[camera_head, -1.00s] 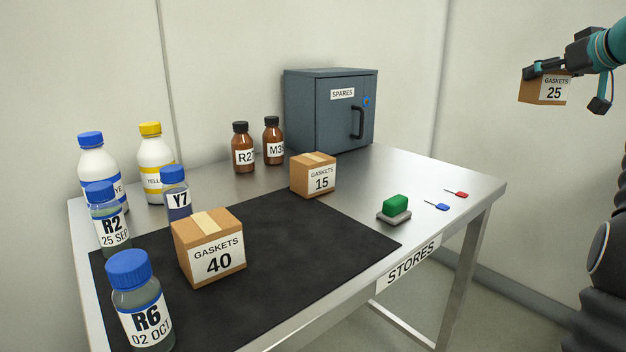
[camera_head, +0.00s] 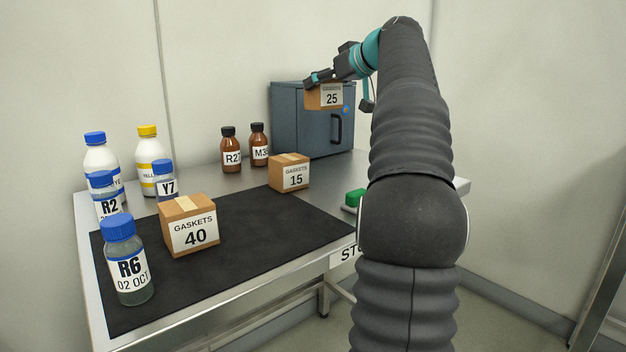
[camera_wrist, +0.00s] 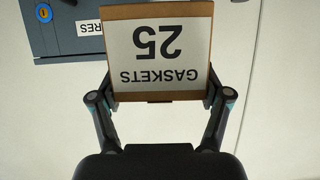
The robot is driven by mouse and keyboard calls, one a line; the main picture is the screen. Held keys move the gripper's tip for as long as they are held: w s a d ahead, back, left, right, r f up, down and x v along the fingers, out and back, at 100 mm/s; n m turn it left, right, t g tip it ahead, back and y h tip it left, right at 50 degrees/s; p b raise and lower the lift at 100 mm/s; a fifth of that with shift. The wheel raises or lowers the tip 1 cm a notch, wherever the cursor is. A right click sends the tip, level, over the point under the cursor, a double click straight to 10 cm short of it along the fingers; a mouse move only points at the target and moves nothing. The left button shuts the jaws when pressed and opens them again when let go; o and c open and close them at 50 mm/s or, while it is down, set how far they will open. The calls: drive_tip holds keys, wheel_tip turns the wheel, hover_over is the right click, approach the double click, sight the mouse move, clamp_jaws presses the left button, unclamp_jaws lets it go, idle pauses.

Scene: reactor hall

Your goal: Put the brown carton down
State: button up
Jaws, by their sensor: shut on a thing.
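The brown carton (camera_head: 316,97) labelled GASKETS 25 is held in the air by my gripper (camera_head: 318,80), in front of the upper part of the grey cabinet. In the wrist view the carton (camera_wrist: 158,50) sits between the two fingers of my gripper (camera_wrist: 160,97), its label upside down. The fingers are shut on its sides. The steel table (camera_head: 228,183) below carries a black mat (camera_head: 265,232).
A GASKETS 40 carton (camera_head: 189,226) stands on the mat, a GASKETS 15 carton (camera_head: 289,173) near its back edge. Several bottles stand left, including R6 (camera_head: 128,262). Brown bottles (camera_head: 230,150) stand before the wall. The cabinet (camera_head: 318,135) stands behind. A green block (camera_head: 354,197) is partly hidden by my arm.

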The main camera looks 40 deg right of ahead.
drive_tip(key=s+d+f+b, duration=0.1)
drive_tip(key=s+d+f, duration=0.1)
drive_tip(key=s, duration=0.4)
drive_tip(key=s+d+f+b, duration=0.2)
drive_tip(key=s+d, duration=0.1)
drive_tip(key=s, duration=0.4)
drive_tip(key=shift+t, duration=0.3)
drive_tip(key=shift+w+a+f+b, duration=0.25)
drive_tip(key=shift+w+a+f, duration=0.2)
drive_tip(key=shift+w+f, duration=1.45)
drive_tip(key=shift+w+a+f+b, duration=0.2)
drive_tip(key=shift+w+a+f, duration=0.2)
drive_tip(key=shift+w+f, duration=1.45)
drive_tip(key=shift+w+a+f+b, duration=0.25)
drive_tip(key=shift+w+a+f, duration=0.2)
drive_tip(key=shift+w+f, duration=1.4)
drive_tip(key=shift+f+b, duration=0.3)
drive_tip(key=shift+b, duration=0.15)
drive_tip(key=shift+f+b, duration=0.3)
drive_tip(key=shift+b, duration=0.1)
drive_tip(key=o, duration=1.2)
